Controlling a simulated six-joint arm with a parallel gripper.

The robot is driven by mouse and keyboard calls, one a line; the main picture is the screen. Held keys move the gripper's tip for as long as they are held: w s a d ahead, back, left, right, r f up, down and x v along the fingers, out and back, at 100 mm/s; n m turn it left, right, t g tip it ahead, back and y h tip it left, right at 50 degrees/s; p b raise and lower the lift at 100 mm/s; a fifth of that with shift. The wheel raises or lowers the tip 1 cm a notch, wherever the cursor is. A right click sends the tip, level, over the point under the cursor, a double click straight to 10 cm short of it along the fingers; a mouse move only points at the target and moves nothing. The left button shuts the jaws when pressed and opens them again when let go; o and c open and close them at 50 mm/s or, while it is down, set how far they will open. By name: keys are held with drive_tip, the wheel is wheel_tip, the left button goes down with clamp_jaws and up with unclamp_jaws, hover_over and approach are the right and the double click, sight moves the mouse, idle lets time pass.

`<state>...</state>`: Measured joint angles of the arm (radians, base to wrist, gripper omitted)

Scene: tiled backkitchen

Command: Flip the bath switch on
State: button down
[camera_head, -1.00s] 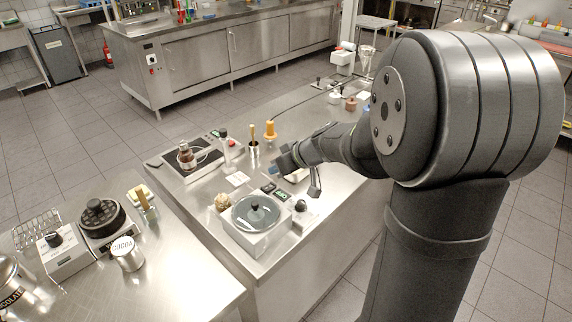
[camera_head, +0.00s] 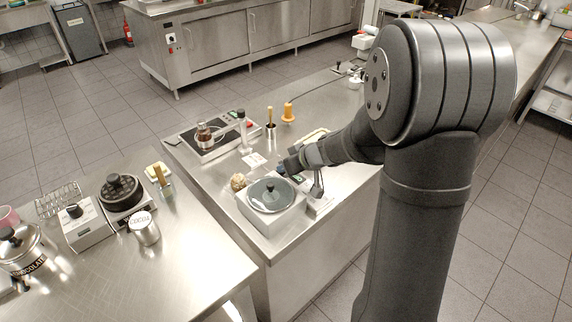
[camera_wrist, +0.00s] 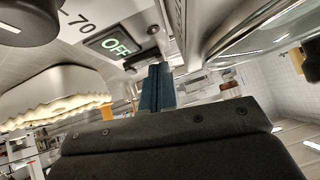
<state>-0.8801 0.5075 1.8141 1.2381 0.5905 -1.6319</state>
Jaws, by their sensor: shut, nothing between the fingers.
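The water bath (camera_head: 249,210) is a pale metal box with a round glass lid and dark knob, on the middle counter. In the wrist view a panel with a lit green OFF display (camera_wrist: 117,45) shows beside a printed 70, just above and left of my fingertips. I take this display for the bath's switch state; the switch lever itself I cannot make out. My gripper (camera_wrist: 156,72) is shut and empty, with its teal fingers together close to the panel. In the head view my gripper (camera_head: 284,167) is at the bath's back right edge and hides part of its panel.
A hot plate (camera_head: 195,143) with a glass vessel, a bottle (camera_head: 243,135) and an orange-yellow object (camera_head: 288,112) stand behind the bath. A cocoa tin (camera_head: 145,229) and a stirrer unit (camera_head: 121,193) are on the left counter. A dark knob (camera_wrist: 35,18) is near my fingers.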

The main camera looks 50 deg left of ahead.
idle(0.3)
drive_tip(key=shift+w+r, duration=0.15)
drive_tip(key=shift+w, duration=0.6)
drive_tip(key=shift+r, duration=0.25)
drive_tip(key=r, duration=0.4)
drive_tip(key=shift+s, duration=0.3)
drive_tip(key=s+v, duration=0.2)
drive_tip(key=v, duration=0.7)
drive_tip(key=shift+d, duration=0.3)
drive_tip(key=shift+w+r, duration=0.1)
